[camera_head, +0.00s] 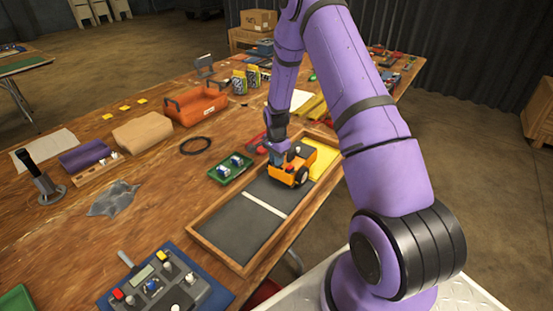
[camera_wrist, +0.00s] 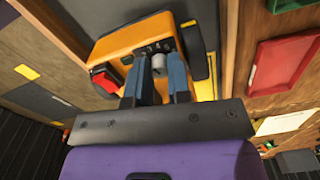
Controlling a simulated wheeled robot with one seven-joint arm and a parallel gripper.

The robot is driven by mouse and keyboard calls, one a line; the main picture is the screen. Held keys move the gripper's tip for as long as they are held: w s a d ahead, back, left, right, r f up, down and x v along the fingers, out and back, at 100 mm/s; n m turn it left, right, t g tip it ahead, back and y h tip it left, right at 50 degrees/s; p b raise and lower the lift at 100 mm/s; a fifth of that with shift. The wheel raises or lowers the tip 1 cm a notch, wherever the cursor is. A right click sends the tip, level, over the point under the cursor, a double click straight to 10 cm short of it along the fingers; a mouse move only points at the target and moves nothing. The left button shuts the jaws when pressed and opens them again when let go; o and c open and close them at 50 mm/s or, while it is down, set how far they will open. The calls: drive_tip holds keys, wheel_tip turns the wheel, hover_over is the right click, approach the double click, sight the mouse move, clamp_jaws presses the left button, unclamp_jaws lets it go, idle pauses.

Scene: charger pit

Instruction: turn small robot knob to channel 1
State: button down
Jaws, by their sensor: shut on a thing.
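The small robot (camera_head: 291,165) is orange with dark wheels and stands in the wooden-framed tray (camera_head: 240,228), near the tray's yellow zone. In the wrist view, its orange body (camera_wrist: 132,48) fills the upper middle. A grey knob (camera_wrist: 159,64) on its panel sits between the blue fingers of my gripper (camera_wrist: 160,80). The gripper is shut on the knob. Small markings show on the panel by the knob, but I cannot read which channel it points to. A red button (camera_wrist: 104,80) is on the body left of the knob. In the head view, my gripper (camera_head: 277,155) reaches down onto the robot.
A green tray with small parts (camera_head: 231,168) stands left of the wooden tray. A controller on a blue mat (camera_head: 160,285) lies at the front. An orange toolbox (camera_head: 196,106) and a black cable ring (camera_head: 195,146) lie farther back. The tray's dark front part is clear.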

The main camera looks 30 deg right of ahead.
drive_tip(key=n, duration=0.5)
drive_tip(key=shift+n, duration=0.4)
drive_tip(key=n, duration=0.5)
drive_tip(key=shift+n, duration=0.3)
drive_tip(key=c, duration=1.1)
unclamp_jaws()
drive_tip(key=shift+o, duration=0.2)
wheel_tip(320, 180, up, 11)
drive_tip(key=shift+f, duration=0.1)
